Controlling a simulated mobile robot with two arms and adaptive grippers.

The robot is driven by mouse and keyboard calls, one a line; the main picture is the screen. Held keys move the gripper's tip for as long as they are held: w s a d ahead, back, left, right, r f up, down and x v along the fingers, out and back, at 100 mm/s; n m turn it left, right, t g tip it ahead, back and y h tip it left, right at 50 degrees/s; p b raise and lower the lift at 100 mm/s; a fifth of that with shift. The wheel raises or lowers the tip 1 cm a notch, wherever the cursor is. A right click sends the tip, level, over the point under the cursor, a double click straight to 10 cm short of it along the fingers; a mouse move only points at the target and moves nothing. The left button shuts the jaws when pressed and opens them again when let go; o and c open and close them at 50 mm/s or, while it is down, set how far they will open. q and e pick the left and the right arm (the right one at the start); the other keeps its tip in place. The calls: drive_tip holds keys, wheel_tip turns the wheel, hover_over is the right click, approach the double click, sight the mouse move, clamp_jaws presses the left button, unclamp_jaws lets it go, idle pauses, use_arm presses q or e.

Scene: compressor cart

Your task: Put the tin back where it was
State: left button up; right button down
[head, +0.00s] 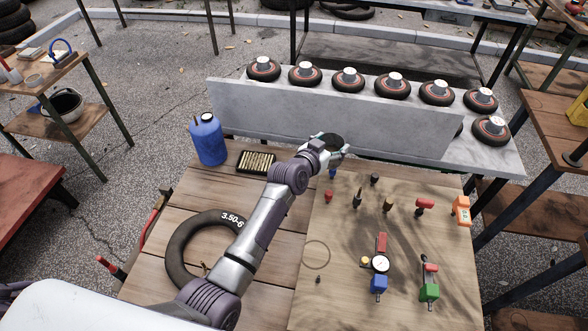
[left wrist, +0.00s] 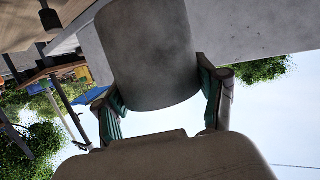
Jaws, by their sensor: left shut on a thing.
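The tin (head: 334,139) is a dark round shape at the end of my left arm, at the far edge of the wooden table in the head view. My left gripper (head: 327,146) is shut on it. In the left wrist view the tin (left wrist: 150,50) is a grey, rounded body between the two green-padded fingers. The arm and fingers hide part of it in the head view. I cannot tell whether it touches the table. My right gripper does not show.
A blue jug (head: 208,139) and a tray of brass pieces (head: 256,162) stand left of the gripper. A tyre (head: 181,252) lies nearer. A board (head: 340,280) with gauges and fittings lies right. Behind, a grey panel (head: 300,115) fronts a bench with several wheels (head: 349,82).

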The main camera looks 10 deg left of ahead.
use_arm(q)
drive_tip(key=a+f+b, duration=0.3)
drive_tip(key=b, duration=0.1)
drive_tip(key=a+f+b, duration=0.3)
drive_tip(key=a+f, duration=0.1)
drive_tip(key=w+a+f+b, duration=0.1)
drive_tip(key=a+f+b, duration=0.2)
drive_tip(key=b, duration=0.1)
drive_tip(key=shift+a+f+b, duration=0.15)
drive_tip(key=shift+a+b, duration=0.05)
drive_tip(key=shift+b, duration=0.1)
drive_tip(key=shift+f, duration=0.2)
drive_tip(key=o, duration=1.1)
